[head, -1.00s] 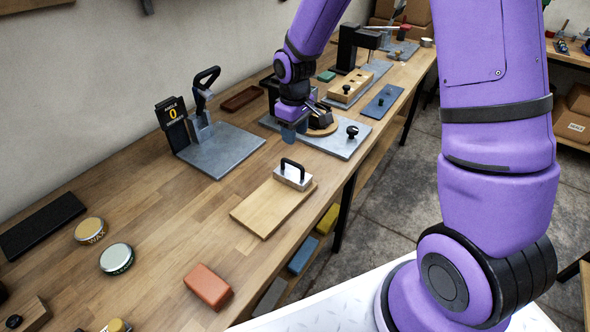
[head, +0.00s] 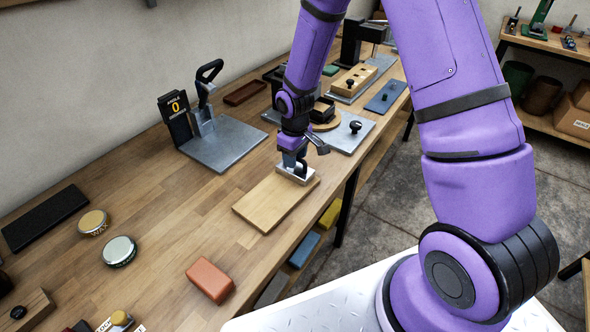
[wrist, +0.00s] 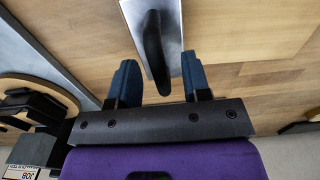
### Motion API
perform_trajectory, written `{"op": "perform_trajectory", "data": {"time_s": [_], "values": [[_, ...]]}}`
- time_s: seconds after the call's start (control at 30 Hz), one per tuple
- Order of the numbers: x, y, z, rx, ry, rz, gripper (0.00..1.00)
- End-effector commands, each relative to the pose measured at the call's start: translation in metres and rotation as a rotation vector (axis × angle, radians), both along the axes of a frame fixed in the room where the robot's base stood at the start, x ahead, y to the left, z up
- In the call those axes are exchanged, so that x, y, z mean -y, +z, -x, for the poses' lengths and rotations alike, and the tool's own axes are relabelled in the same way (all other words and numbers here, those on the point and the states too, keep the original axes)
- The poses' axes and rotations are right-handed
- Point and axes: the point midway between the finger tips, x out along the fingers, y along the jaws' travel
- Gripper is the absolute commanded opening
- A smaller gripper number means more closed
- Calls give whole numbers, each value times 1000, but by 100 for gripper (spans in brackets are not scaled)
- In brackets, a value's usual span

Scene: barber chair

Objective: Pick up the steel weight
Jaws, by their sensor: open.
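The steel weight (head: 296,174) is a silver block with a black arched handle. It sits on the far end of a light wooden board (head: 268,207) on the workbench. My gripper (head: 294,160) is directly at the weight, pointing down, and hides part of the handle in the head view. In the wrist view, the gripper (wrist: 160,82) is open, its two blue fingers apart. The black handle (wrist: 153,50) reaches into the gap between them, and the steel weight (wrist: 172,12) shows beyond. I cannot tell whether a finger touches the handle.
A grey plate with an angle gauge (head: 224,145) stands left of the weight. Another grey plate with a round wooden piece and black knob (head: 355,126) is close behind my gripper. An orange block (head: 209,280) and round tins (head: 119,251) lie nearer. The bench's left middle is clear.

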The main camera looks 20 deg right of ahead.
Motion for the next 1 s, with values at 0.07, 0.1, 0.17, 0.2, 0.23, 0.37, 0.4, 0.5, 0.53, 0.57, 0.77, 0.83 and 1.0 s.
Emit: {"op": "perform_trajectory", "data": {"time_s": [0.07,0.1,0.17,0.2,0.23,0.37,0.4,0.5,0.53,0.57,0.77,0.83,1.0], "values": [[0,-7,0,-2,-1,1,44],[0,-9,0,-1,-1,1,44],[0,-11,0,1,-1,-1,44],[0,-11,0,1,-1,0,44],[0,-11,0,1,-1,0,44],[0,-11,0,1,0,0,44],[0,-11,0,1,0,0,37],[0,-11,0,1,0,-1,14],[0,-11,0,1,0,-1,7],[0,-11,0,1,0,-1,0],[0,-11,0,0,0,0,0],[0,-11,0,0,0,0,0],[0,-11,0,0,0,0,0]]}}
